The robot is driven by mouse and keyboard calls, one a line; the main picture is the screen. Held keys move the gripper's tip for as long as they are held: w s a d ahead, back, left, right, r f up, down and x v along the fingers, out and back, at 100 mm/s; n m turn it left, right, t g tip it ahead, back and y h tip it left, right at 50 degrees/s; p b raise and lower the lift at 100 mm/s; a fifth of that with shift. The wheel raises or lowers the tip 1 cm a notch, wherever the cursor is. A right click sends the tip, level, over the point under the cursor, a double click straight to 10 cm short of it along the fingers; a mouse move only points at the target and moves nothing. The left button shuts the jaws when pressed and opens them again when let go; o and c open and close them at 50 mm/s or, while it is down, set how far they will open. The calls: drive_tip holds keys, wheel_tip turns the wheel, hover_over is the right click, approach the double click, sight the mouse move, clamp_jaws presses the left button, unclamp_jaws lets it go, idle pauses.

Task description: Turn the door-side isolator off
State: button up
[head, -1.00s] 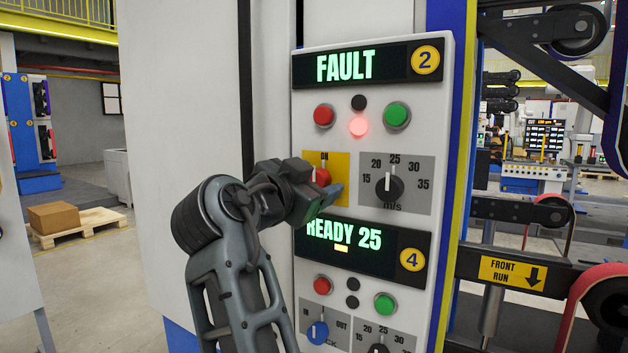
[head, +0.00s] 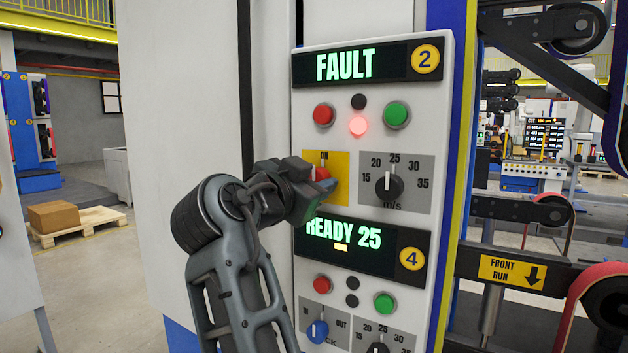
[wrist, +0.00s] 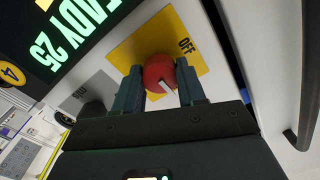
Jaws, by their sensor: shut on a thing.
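The isolator is a red round knob (head: 322,173) on a yellow plate (head: 342,163), on the upper half of the white panel. "ON" shows at the plate's top in the head view. In the wrist view the knob (wrist: 158,70) has a white pointer mark, and "OFF" is printed on the plate (wrist: 207,62). My gripper (head: 317,181) comes from the left and is shut on the knob, one finger on each side; the fingers also show in the wrist view (wrist: 160,90). My gripper hides part of the plate in the head view.
Right of the plate is a grey speed dial (head: 389,187). Above are a red button (head: 323,115), a green button (head: 397,115), a lit red lamp (head: 358,126) and a "FAULT" display (head: 345,67). Below is a "READY 25" display (head: 343,236), with a blue-knobbed selector (head: 317,332) lower down.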

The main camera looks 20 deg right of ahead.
drive_tip(key=shift+n, duration=0.3)
drive_tip(key=n+p, duration=0.2)
drive_tip(key=n, duration=0.2)
drive_tip(key=shift+r+n+p, duration=0.15)
drive_tip(key=shift+n+p, duration=0.15)
drive_tip(key=n+p, duration=0.3)
drive_tip(key=n, duration=0.1)
drive_tip(key=shift+n, duration=0.3)
drive_tip(key=n+p, duration=0.4)
drive_tip(key=n, duration=0.1)
drive_tip(key=shift+a+g+p, duration=0.1)
drive_tip(key=shift+g+p, duration=0.2)
drive_tip(key=shift+p, duration=0.1)
drive_tip(key=shift+w+n+p, duration=0.1)
drive_tip(key=shift+n+p, duration=0.95)
drive_tip(key=shift+n, duration=0.15)
drive_tip(key=shift+f, duration=0.2)
drive_tip(key=o, duration=1.1)
drive_tip(key=shift+c, duration=0.2)
